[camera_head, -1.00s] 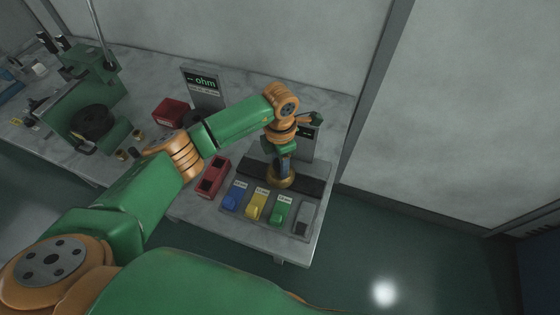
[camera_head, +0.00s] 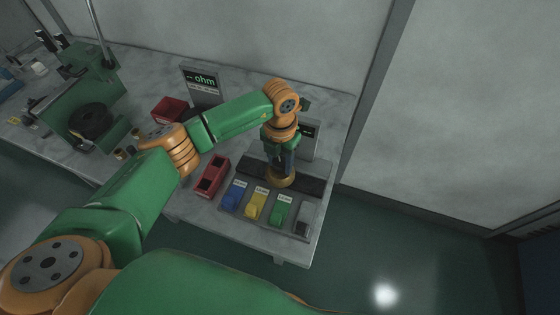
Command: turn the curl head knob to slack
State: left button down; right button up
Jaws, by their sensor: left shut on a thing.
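The curl head knob appears as a round brass-coloured knob (camera_head: 281,179) on the dark strip at the back of a grey panel. My left gripper (camera_head: 283,167) points down onto it from above and is shut on it. The fingers and wrist cover the knob's top and much of its far side, so any pointer or marking there is hidden. My right gripper is not in view.
Blue (camera_head: 234,197), yellow (camera_head: 256,205), green (camera_head: 280,210) and grey (camera_head: 303,221) blocks stand in front of the knob. A red box (camera_head: 212,176) lies to its left. An "ohm" display (camera_head: 203,85) and a green machine (camera_head: 85,95) stand farther back.

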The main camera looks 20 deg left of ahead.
pick_arm(q)
jog(key=n, duration=1.2)
jog(key=shift+r, duration=0.1)
jog(key=n+p, duration=0.1)
jog(key=n, duration=0.4)
jog(key=shift+w, duration=0.1)
jog(key=n+p, duration=0.2)
jog(key=n, duration=0.4)
jog(key=shift+n, duration=0.3)
jog(key=shift+c, duration=1.8)
grip_release()
